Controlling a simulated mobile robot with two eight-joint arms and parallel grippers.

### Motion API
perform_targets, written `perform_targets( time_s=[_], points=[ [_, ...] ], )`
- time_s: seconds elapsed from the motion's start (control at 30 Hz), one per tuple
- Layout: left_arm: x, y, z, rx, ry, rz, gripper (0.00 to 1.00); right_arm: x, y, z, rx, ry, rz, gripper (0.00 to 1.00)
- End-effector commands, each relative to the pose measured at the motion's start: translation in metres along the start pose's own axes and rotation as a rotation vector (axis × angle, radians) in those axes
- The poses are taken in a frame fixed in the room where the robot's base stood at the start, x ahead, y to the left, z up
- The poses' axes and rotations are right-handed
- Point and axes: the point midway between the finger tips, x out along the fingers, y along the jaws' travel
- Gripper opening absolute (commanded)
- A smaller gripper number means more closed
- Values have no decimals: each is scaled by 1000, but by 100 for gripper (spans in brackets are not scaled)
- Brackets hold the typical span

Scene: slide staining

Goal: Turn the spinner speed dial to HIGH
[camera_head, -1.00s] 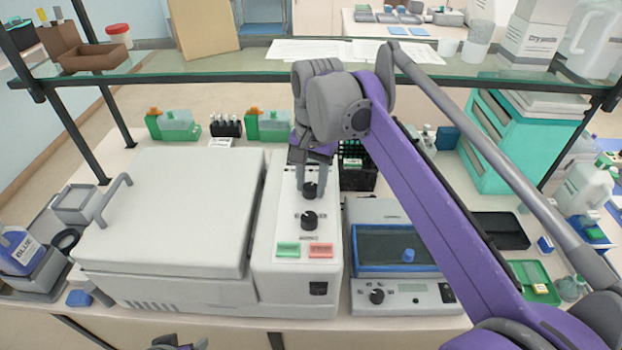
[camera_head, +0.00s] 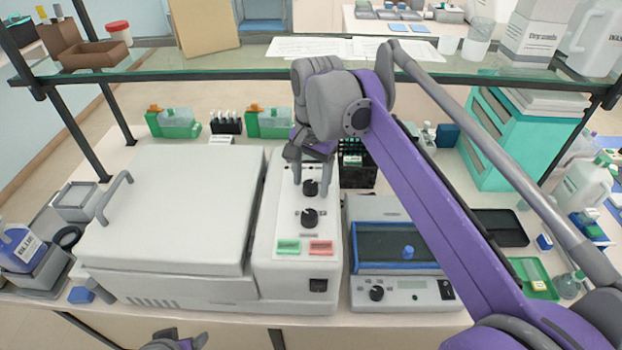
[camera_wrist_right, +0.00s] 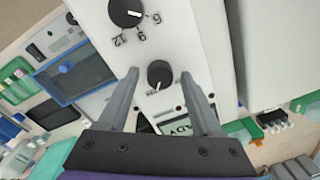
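The white spinner (camera_head: 262,255) has a closed lid at left and a control panel at right. The panel's upper black dial (camera_head: 310,187) sits between the spread fingers of my right gripper (camera_head: 312,178). In the right wrist view this dial (camera_wrist_right: 160,74) is between the fingertips (camera_wrist_right: 160,75), with gaps on both sides; its labels are mostly hidden or unreadable. The lower dial (camera_head: 309,218) has number marks 6, 9 and 12 in the wrist view (camera_wrist_right: 125,12). My left gripper (camera_head: 182,339) is partly visible at the bottom edge, away from the panel.
Green and red buttons (camera_head: 320,248) lie below the dials. A device with a blue-framed window (camera_head: 398,247) stands close on the right. A black rack (camera_head: 357,172) is just behind it. A glass shelf (camera_head: 200,70) crosses above the bench, behind my right arm.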

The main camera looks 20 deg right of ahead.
Motion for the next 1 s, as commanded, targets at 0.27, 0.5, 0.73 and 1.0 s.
perform_targets(
  time_s=[0.27,0.5,0.73,1.0],
  points=[
    [0,0,0,0,0,0,71,0,0,0,-1,-1,1,71],
    [-3,0,-3,0,3,0,71,-24,0,0,-1,-1,1,71],
    [-9,0,-12,0,12,0,71,-73,-1,0,0,0,0,71],
    [-14,0,-19,0,20,0,71,-105,0,0,0,0,0,71]
  ],
)
